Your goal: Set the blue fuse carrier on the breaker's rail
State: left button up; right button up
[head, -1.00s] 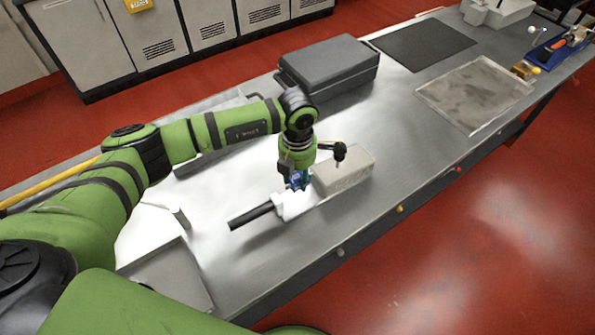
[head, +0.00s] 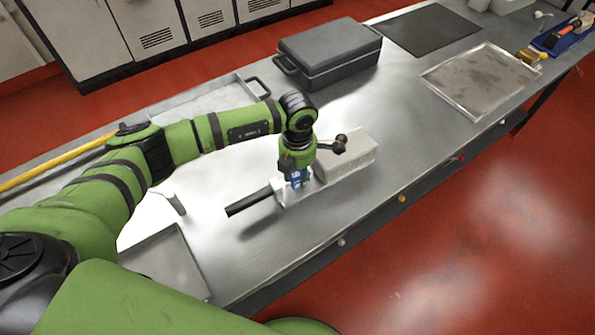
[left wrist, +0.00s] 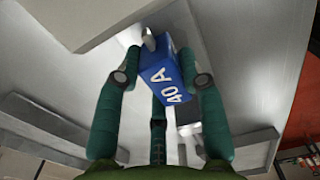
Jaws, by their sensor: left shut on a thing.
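My left gripper (head: 297,180) is shut on the blue fuse carrier (left wrist: 170,78), which is marked "40 A" and sits tilted between the two fingers in the left wrist view. In the head view only a small blue part of the carrier (head: 296,175) shows below the wrist. A pale grey block (head: 348,158) lies just right of the gripper. A whitish piece (head: 282,199) with a black bar (head: 248,202) lies under and left of it. I cannot tell for sure which part is the breaker's rail, or whether the carrier touches it. My right gripper is out of view.
A dark grey case (head: 330,60) stands behind on the metal bench. Shallow trays lie at the back left (head: 195,108), front left (head: 165,262) and far right (head: 482,80). A black mat (head: 432,32) lies at the back. The bench right of the pale block is clear.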

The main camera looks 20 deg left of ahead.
pick_arm(q)
jog(key=shift+f+b, duration=0.6)
jog(key=o, duration=1.3)
jog(key=shift+r, duration=0.1)
notch_tip(320, 180, up, 12)
jog(key=shift+f, duration=0.1)
